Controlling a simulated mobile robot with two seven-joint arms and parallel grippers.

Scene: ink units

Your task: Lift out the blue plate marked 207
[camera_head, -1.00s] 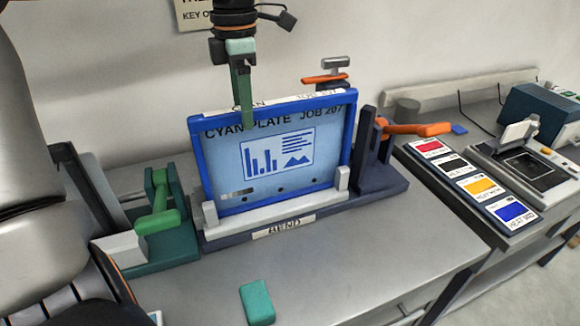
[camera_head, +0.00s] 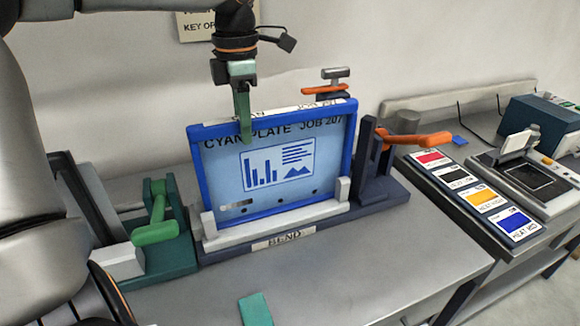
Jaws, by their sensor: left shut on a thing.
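The blue plate marked "CYAN PLATE JOB 207" (camera_head: 225,175) stands upright, leaning slightly back, in the pale bend station (camera_head: 225,238) labelled "BEND". Its lower edge sits behind the station's white front ledge. My left gripper (camera_head: 243,132) hangs from above at the plate's top edge, left of its middle. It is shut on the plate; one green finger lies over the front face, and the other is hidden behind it. My right gripper is not in view.
A green-handled clamp (camera_head: 157,225) stands left of the plate and an orange-handled lever (camera_head: 415,138) right. Another orange lever (camera_head: 325,89) is behind. A teal block (camera_head: 256,309) lies in front. Colour cards (camera_head: 468,190) lie farther right. The front bench is mostly clear.

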